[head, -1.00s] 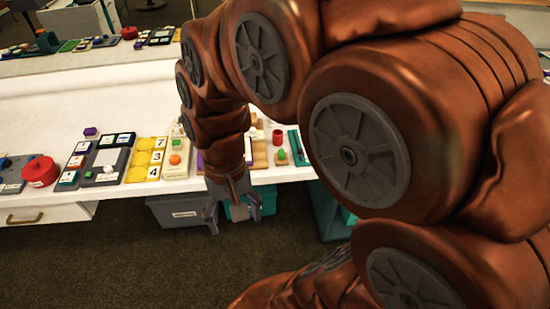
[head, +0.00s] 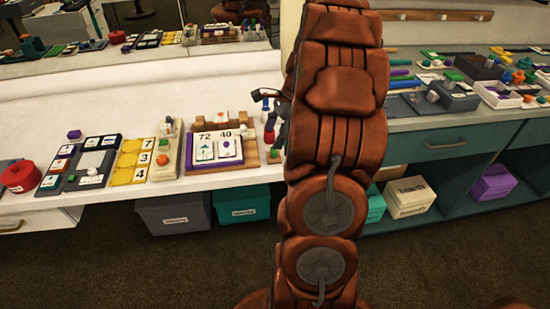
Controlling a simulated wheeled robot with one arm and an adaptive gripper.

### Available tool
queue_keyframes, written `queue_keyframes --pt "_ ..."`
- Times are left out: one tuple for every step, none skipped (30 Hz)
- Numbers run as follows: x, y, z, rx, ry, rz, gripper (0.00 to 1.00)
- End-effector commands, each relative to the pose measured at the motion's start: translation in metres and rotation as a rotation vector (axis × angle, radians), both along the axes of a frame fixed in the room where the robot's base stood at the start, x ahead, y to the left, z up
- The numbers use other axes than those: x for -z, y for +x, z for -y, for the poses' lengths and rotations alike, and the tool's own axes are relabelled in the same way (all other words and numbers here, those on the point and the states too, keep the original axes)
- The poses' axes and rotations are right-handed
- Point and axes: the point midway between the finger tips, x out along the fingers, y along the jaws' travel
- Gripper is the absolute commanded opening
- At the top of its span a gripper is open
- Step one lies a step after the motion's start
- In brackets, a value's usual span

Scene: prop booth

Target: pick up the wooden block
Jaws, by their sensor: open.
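My gripper (head: 268,117) shows only in part at the left edge of my arm, with grey fingers apart and nothing seen between them. It is in front of or over the right end of the white bench (head: 90,209). I cannot single out one wooden block for certain. Wood-coloured pieces (head: 207,126) stand behind a white number board (head: 219,147) marked 72 and 40, in a purple-edged wooden frame. My arm hides what lies just right of it.
A red pot (head: 20,177), a yellow number tray (head: 132,161) and a beige board (head: 168,155) line the bench left of the number board. A teal counter (head: 425,122) with many small props stands to the right. Grey bin (head: 175,213) sits under the bench.

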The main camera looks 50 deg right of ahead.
Motion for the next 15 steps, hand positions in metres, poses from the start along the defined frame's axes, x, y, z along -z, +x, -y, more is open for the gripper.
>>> queue_keyframes --pt "0.008 -0.002 0.014 0.048 0.010 -0.004 0.75" --pt "0.010 -0.003 0.019 0.070 0.015 -0.005 0.75" --pt "0.012 -0.004 0.025 0.096 0.020 -0.006 0.75" --pt "0.013 -0.004 0.029 0.110 0.024 -0.007 0.75" --pt "0.014 -0.004 0.031 0.121 0.025 -0.007 0.75" --pt "0.016 -0.005 0.034 0.134 0.027 -0.007 0.75" --pt "0.017 -0.004 0.035 0.140 0.029 -0.007 0.75" --pt "0.019 -0.004 0.035 0.144 0.030 -0.007 0.75" --pt "0.021 -0.003 0.035 0.146 0.032 -0.007 0.75" --pt "0.024 -0.003 0.034 0.145 0.032 -0.008 0.75" --pt "0.026 -0.002 0.032 0.145 0.032 -0.009 0.75" --pt "0.030 -0.001 0.031 0.143 0.032 -0.008 0.75" --pt "0.032 0.000 0.030 0.143 0.032 -0.008 0.75" --pt "0.035 0.000 0.029 0.142 0.031 -0.008 0.75" --pt "0.038 0.001 0.028 0.142 0.029 -0.007 0.75"
